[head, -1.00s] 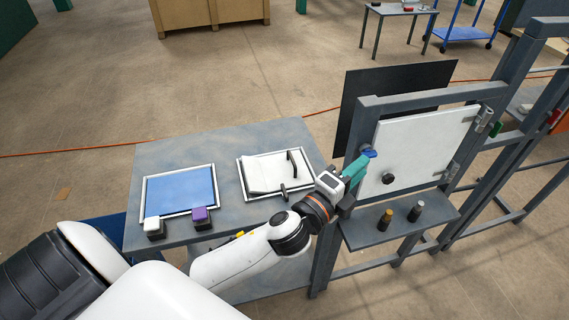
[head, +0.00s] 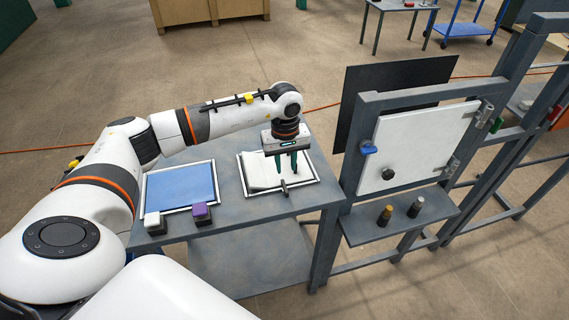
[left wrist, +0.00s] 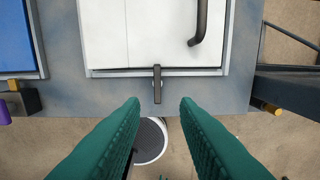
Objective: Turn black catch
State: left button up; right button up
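The black catch (head: 284,186) sits at the front edge of a framed white panel (head: 262,180) that lies flat on the table. In the left wrist view the catch (left wrist: 157,84) points straight across the frame's edge. My left gripper (head: 286,170) points down above the panel. Its green fingers are apart and empty; in the left wrist view their tips (left wrist: 159,103) stand on either side of the catch's near end, with gaps showing. The panel's black handle (left wrist: 201,22) is partly visible. My right gripper is not in view.
To the right, a grey frame holds an upright white door (head: 415,140) with a blue catch (head: 369,149). A small shelf below holds two pegs.

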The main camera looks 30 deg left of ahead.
aim_at(285, 186)
pick_arm(q)
jog(key=shift+a+f, duration=0.15)
jog(key=shift+a, duration=0.1)
notch_tip(285, 186, down, 8)
jog(key=b, duration=0.3)
jog(key=shift+d+b, duration=0.1)
jog(key=shift+b, duration=0.3)
jog(key=shift+r, duration=0.25)
jog(key=shift+f, duration=0.1)
jog(key=shift+c, duration=0.2)
grip_shut()
